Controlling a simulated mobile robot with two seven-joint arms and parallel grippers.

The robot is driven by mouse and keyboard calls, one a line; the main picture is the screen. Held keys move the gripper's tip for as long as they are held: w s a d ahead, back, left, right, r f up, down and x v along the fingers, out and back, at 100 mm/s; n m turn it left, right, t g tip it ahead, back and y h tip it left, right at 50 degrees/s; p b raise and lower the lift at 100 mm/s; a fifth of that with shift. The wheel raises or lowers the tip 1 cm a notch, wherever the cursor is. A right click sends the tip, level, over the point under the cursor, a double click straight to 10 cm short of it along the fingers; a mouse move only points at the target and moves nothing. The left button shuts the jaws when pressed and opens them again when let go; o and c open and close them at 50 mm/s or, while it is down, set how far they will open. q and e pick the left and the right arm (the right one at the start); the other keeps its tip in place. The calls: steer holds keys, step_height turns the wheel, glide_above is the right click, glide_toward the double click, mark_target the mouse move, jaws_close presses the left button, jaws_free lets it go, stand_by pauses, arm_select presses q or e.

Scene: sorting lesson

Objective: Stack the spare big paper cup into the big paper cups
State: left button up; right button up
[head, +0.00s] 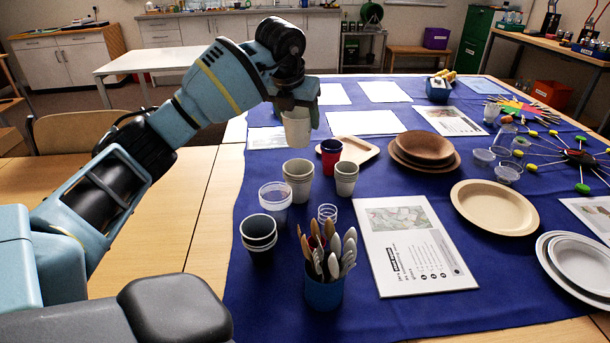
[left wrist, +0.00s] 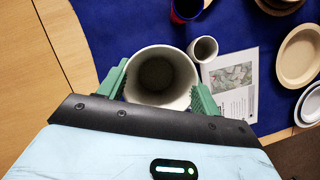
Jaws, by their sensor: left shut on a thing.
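My left gripper (head: 297,102) is shut on the spare big paper cup (head: 297,130), a pale off-white cup held upright in the air. In the left wrist view the cup's open mouth (left wrist: 158,74) faces the camera between the two green fingers. The big paper cups (head: 298,180) stand as a pale nested stack on the blue cloth, below the held cup in the head view and apart from it. In the left wrist view I cannot make out that stack; the held cup probably covers it. My right gripper is not in view.
Close around the stack are smaller paper cups (head: 346,180), red and blue cups (head: 330,157), clear plastic cups (head: 275,203) and dark cups (head: 259,237). A blue pot (head: 323,292) of cutlery stands in front. Plates (head: 494,208) lie to the right.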

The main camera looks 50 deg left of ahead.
mark_target(292, 131)
arm_select(q)
step_height(292, 131, down, 10)
steer(key=b, duration=0.1)
stand_by(0.6)
steer(key=shift+s+f, duration=0.1)
steer(key=shift+f, duration=0.55)
steer(key=o, duration=1)
steer(key=shift+f, duration=0.1)
steer(key=v, duration=0.9)
steer(key=p+v, duration=0.1)
steer(key=v, duration=0.3)
steer(key=shift+w+r, duration=0.25)
steer(key=shift+r, duration=0.05)
